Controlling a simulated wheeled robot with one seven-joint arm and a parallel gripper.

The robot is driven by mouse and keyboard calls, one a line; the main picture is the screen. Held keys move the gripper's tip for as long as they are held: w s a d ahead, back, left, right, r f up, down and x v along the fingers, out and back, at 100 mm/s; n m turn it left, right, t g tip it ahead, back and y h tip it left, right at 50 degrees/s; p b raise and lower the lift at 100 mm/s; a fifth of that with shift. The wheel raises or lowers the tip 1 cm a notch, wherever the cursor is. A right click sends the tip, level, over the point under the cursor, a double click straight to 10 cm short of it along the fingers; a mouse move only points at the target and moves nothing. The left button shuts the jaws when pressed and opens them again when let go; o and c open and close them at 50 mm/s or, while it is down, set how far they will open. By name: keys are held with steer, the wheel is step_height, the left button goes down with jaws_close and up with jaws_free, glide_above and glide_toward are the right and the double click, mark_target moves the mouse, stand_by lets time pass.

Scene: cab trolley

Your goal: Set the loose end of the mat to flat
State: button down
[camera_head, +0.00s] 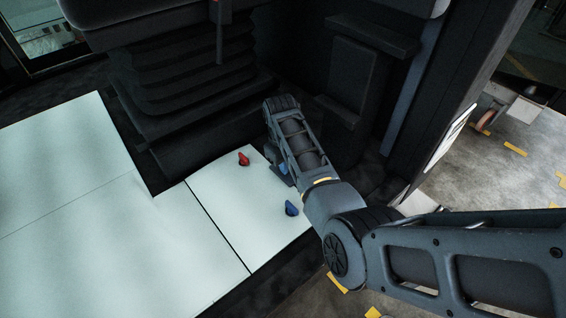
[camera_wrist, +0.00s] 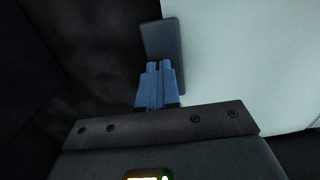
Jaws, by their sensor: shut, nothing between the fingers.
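The pale mat (camera_head: 70,220) covers the cab floor. A dark seam separates its right-hand section (camera_head: 230,210), which looks flat from here. The pale surface also fills the upper right of the wrist view (camera_wrist: 245,65). A dark blue-grey flat piece (camera_wrist: 163,38) lies along the pale surface's left edge. My gripper (camera_wrist: 160,66) is shut and empty, with its blue fingertips over or against this piece; I cannot tell whether they touch. In the head view my arm mostly hides the gripper (camera_head: 283,169), at the right section's far right edge.
A red knob-like object (camera_head: 244,159) and a blue one (camera_head: 291,208) lie on the right section. The black seat base (camera_head: 190,90) stands behind the mat. A dark post (camera_head: 465,85) rises at the right. Beyond it is a concrete floor (camera_head: 520,140) with yellow marks.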

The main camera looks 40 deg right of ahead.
steer(key=shift+s+f, duration=0.25)
steer(key=shift+f, duration=0.55)
steer(key=r+p, duration=0.1)
steer(key=r, duration=0.1)
steer(key=r+p, duration=0.1)
steer(key=p, duration=0.1)
steer(key=r+p, duration=0.1)
steer(key=r, duration=0.1)
steer(key=shift+w+r+p, duration=0.25)
steer(key=shift+r+p, duration=0.1)
steer(key=shift+p, duration=0.05)
step_height(320, 180, up, 10)
steer(key=shift+b, duration=0.3)
steer(key=shift+f, duration=0.1)
steer(key=shift+d, duration=0.1)
